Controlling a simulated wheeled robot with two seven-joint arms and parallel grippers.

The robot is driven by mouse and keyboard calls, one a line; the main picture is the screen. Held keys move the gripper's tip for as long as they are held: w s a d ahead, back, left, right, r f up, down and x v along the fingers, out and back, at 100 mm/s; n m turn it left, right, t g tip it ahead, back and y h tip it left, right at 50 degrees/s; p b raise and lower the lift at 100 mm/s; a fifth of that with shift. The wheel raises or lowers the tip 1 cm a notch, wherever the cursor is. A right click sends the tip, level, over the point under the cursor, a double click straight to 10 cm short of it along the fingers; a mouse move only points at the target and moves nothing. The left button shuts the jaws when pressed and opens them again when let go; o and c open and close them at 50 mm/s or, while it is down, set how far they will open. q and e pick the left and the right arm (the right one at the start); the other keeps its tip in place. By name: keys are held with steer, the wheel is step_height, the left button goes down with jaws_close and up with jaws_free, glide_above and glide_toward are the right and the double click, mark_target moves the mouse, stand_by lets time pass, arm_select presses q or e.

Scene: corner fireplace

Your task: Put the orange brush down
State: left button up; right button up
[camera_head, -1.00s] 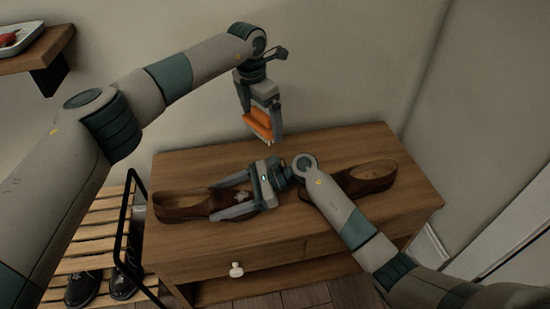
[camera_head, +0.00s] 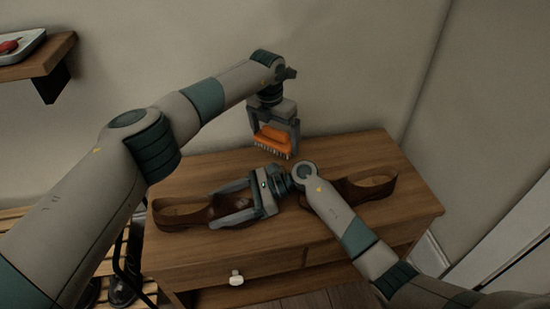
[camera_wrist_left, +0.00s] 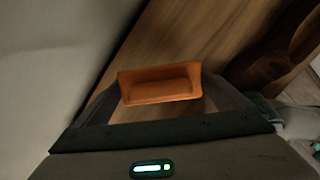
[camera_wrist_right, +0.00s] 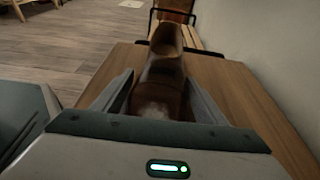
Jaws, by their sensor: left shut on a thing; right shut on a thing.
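The orange brush (camera_head: 273,141) hangs bristles down in my left gripper (camera_head: 274,136), which is shut on it. It is above the back part of the wooden cabinet top (camera_head: 335,151), against the wall side. In the left wrist view the brush (camera_wrist_left: 160,84) sits between the fingers, with the cabinet top below. My right gripper (camera_head: 232,205) is shut on the left brown shoe (camera_head: 180,212), around its toe part.
A second brown shoe (camera_head: 366,187) stands on the right of the cabinet top, partly behind my right arm. A slatted rack (camera_head: 95,287) with dark shoes is at lower left. A wall shelf (camera_head: 35,58) holds a tray. The back right of the top is clear.

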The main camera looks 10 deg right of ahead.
mark_target(273, 141)
arm_select(q)
steer(key=shift+f, duration=1.85)
steer(key=shift+f, duration=1.9)
steer(key=shift+f, duration=0.25)
steer(key=o, duration=0.6)
steer(key=shift+r, duration=0.15)
steer(key=r, duration=0.4)
steer(key=s+a+r, duration=0.1)
steer(key=r, duration=0.7)
steer(key=shift+s+a+r, duration=0.1)
steer(key=shift+s+a, duration=0.05)
